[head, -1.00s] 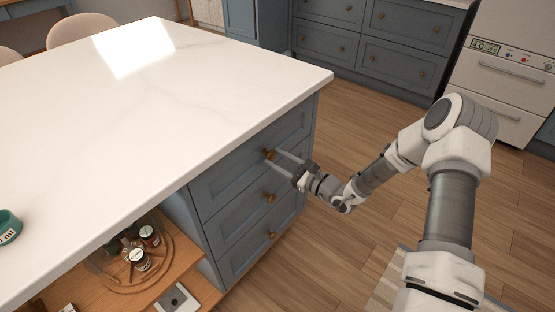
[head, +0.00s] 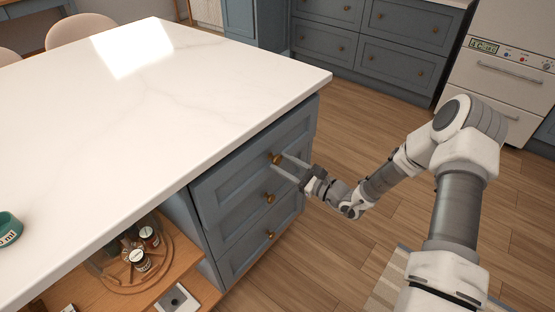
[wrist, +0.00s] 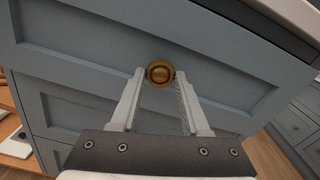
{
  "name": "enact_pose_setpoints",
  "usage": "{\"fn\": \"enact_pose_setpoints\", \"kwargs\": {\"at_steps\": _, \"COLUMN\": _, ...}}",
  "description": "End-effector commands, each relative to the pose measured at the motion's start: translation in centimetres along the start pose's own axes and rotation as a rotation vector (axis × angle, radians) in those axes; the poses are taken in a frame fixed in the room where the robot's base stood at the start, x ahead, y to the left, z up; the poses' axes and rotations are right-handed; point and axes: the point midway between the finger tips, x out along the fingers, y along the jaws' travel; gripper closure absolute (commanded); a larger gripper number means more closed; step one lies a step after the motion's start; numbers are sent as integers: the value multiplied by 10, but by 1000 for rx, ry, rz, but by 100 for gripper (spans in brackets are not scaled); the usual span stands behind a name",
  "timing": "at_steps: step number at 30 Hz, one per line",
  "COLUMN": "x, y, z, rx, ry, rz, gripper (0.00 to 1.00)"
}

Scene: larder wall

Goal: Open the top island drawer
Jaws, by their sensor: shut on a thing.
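The top island drawer (head: 228,181) has a blue-grey panelled front and stands slightly out from the island, above two more drawers. Its round brass knob (head: 276,158) also shows in the wrist view (wrist: 159,72). My gripper (head: 279,162) is shut on this knob, with one pale finger on each side of it. In the wrist view a dark gap shows above the drawer's top edge at the upper right. The inside of the drawer is hidden.
The white island top (head: 150,110) overhangs the drawers. A wooden shelf (head: 185,272) with small jars is at the lower left. Clear wooden floor (head: 345,255) lies in front of the drawers. Blue cabinets (head: 400,60) and a white oven (head: 505,85) stand at the back.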

Motion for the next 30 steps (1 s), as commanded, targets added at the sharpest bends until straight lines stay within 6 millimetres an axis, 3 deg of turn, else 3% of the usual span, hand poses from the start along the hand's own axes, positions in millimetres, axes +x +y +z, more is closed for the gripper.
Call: {"fn": "enact_pose_setpoints", "kwargs": {"at_steps": 30, "x": -272, "y": 0, "z": 0, "rx": 0, "ry": 3, "rz": -3, "gripper": 100}}
